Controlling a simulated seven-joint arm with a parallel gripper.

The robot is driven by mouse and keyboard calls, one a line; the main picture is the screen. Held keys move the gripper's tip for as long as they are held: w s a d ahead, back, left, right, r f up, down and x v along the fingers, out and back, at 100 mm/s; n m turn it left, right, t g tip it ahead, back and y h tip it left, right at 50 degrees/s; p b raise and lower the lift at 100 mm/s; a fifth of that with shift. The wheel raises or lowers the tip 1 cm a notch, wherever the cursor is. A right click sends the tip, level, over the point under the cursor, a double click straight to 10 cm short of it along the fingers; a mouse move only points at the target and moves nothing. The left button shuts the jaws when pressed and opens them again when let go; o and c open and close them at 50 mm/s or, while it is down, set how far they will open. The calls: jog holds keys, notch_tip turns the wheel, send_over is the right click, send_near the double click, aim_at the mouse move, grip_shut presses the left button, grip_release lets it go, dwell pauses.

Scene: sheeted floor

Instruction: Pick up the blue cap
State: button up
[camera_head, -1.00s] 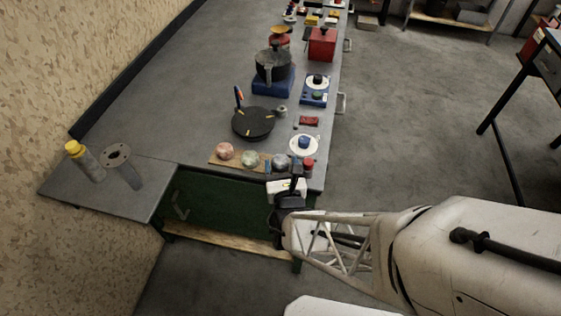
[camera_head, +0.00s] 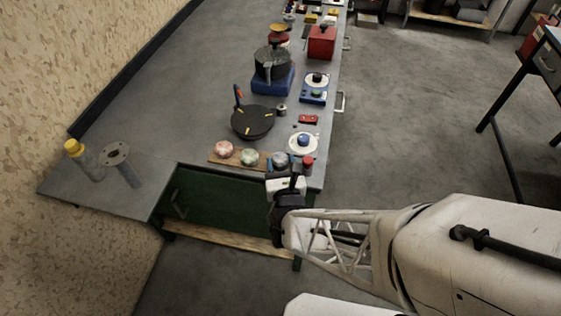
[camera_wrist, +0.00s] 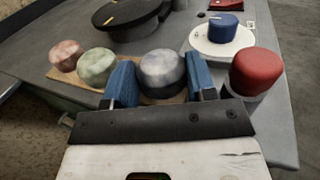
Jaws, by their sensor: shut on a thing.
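The blue cap (camera_wrist: 162,72) is a rounded, mottled grey-blue piece at the right end of a wooden board (camera_head: 215,158). In the head view the blue cap (camera_head: 280,159) shows just beyond my gripper (camera_head: 284,172). In the wrist view the blue fingers of my gripper (camera_wrist: 162,80) stand on the left and right of the cap, shut on it. Its underside is hidden, so I cannot tell if it is clear of the board. A pinkish-red cap (camera_wrist: 66,55) and a green cap (camera_wrist: 97,66) sit to its left.
A red-topped piece (camera_wrist: 256,70) stands close to the right finger. A white dish with a blue knob (camera_wrist: 223,27) is behind it. A black lidded pan (camera_head: 252,122) lies farther back. A yellow-topped cylinder (camera_head: 76,149) stands far left. The bench's left middle is clear.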

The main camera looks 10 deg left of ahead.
aim_at(283, 159)
jog(key=shift+r, duration=0.1)
jog(key=shift+r, duration=1.1)
jog(key=shift+s+d+r, duration=0.3)
jog(key=shift+s+r, duration=0.15)
jog(key=shift+r, duration=0.2)
jog(key=w+d+r+v, duration=0.1)
jog(key=d+v, duration=0.1)
jog(key=v, duration=1.2)
jog(key=shift+s+d, duration=0.2)
jog(key=shift+d, duration=0.3)
jog(key=shift+r, duration=0.1)
